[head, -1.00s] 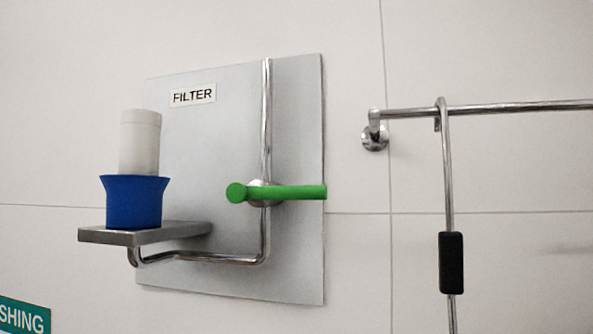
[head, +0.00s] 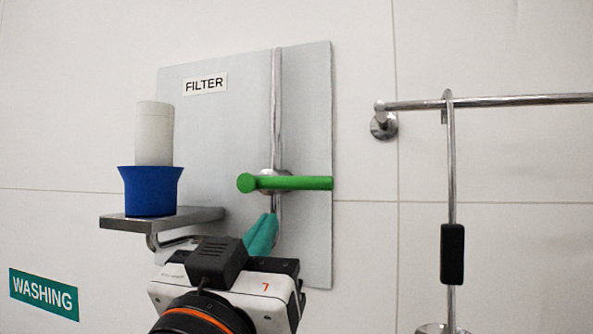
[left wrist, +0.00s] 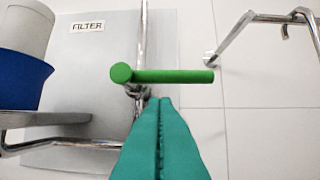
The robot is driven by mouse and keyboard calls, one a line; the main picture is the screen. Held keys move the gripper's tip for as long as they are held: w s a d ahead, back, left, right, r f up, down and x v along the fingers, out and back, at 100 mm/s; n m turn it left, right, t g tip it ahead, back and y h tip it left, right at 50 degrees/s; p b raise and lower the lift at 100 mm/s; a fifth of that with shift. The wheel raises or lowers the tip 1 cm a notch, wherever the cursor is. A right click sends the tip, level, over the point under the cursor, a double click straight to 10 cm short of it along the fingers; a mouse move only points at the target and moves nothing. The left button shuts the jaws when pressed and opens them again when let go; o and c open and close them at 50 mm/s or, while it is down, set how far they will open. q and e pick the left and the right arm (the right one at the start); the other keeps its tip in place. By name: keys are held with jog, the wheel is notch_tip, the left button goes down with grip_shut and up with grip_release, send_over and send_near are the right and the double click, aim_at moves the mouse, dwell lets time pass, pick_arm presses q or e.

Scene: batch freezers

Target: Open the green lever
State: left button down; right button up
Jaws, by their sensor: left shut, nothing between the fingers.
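The green lever (head: 290,183) lies horizontally across the vertical steel pipe (head: 277,110) on the grey filter panel (head: 230,130). Its round end is at the left and its bar points right. My left gripper (head: 268,218) has its teal fingers shut and empty, just below the lever's left part in the head view. In the left wrist view the lever (left wrist: 165,76) crosses just beyond the closed fingertips (left wrist: 160,100). I cannot tell whether they touch it; a small gap seems to show. My right gripper is not in view.
Left of the lever, a blue cup with a white cylinder (head: 153,135) stands on a small metal shelf (head: 125,220). To the right, a wall rail (head: 490,101) carries a hanging rod with a black grip (head: 452,254). A WASHING sign (head: 44,294) is at lower left.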

pick_arm(q)
jog(key=s+r+t+h, duration=0.1)
jog(key=s+r, duration=0.3)
jog(key=s, duration=0.1)
jog(key=shift+s+d+r+m+h, duration=0.15)
jog(key=shift+s+d+m+h, duration=0.15)
jog(key=shift+s+m, duration=0.1)
jog(key=shift+w+r, duration=0.1)
notch_tip(320, 180, up, 6)
jog(key=p, duration=0.7)
send_over(291, 183)
jog(key=s, duration=0.3)
jog(key=shift+w+d+f+p, duration=0.15)
jog(key=shift+w+f+p, duration=0.1)
jog(key=shift+f, duration=0.9)
jog(key=shift+w+d+f+p, duration=0.1)
jog(key=shift+w+f, duration=0.1)
jog(key=shift+f, duration=0.9)
jog(key=shift+d, duration=0.1)
